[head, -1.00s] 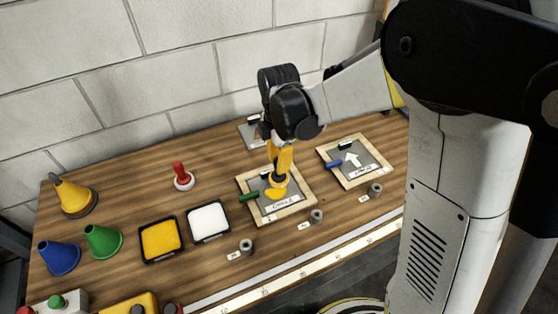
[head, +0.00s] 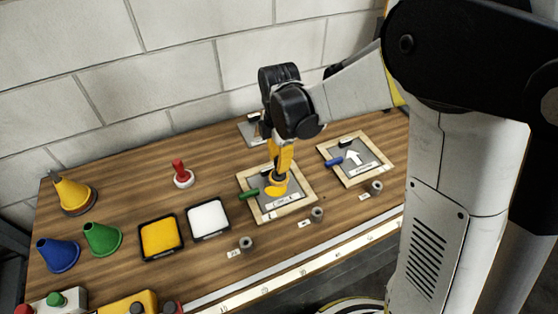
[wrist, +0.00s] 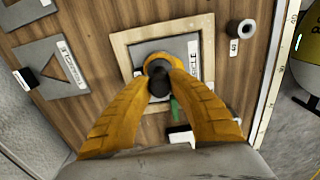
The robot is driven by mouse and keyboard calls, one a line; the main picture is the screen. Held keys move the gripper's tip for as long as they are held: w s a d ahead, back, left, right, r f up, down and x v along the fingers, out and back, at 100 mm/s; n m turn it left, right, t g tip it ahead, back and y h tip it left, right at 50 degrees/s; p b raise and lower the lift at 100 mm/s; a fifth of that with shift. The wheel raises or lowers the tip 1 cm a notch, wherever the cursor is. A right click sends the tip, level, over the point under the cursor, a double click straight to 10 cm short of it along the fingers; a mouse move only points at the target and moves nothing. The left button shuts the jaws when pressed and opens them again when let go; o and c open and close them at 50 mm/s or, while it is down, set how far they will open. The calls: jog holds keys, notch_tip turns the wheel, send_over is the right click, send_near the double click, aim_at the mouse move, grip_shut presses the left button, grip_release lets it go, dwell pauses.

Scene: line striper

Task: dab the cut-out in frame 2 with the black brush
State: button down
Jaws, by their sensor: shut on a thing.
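My gripper (head: 282,168) is shut on the black brush (wrist: 159,82), a black knob above a round yellow base. The brush is upright over a grey plate in a wooden frame (head: 305,204) with a green handle. This framed plate also shows in the wrist view (wrist: 124,42). The yellow base covers much of the plate's middle and hides the cut-out. Yellow shows at the base's lower left in the head view. I cannot tell whether the base touches the plate. The label's writing is too small to read surely.
A framed plate with an arrow cut-out (head: 352,158) lies to the right. A red-handled brush (head: 182,174), yellow pad (head: 160,237) and white pad (head: 208,219) stand left. Blue (head: 58,256), green (head: 102,239) and yellow (head: 73,196) cones stand farther left. Bare wood lies between.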

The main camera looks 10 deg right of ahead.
jog(key=shift+f+b, duration=0.45)
jog(key=shift+f, duration=0.05)
jog(key=shift+r, duration=0.1)
dwell(0.4)
jog(key=shift+r+p, duration=1.7)
jog(key=shift+r, duration=0.55)
jog(key=shift+a, duration=0.1)
jog(key=shift+s+a+f+b, duration=0.25)
jog(key=shift+a+f+b, duration=0.45)
jog(key=shift+a+f, duration=0.2)
jog(key=shift+s+a+f+b, duration=0.25)
jog(key=shift+a+f+b, duration=0.5)
jog(key=shift+f, duration=0.15)
jog(key=shift+f+b, duration=0.45)
jog(key=shift+f, duration=0.1)
jog(key=shift+r, duration=0.1)
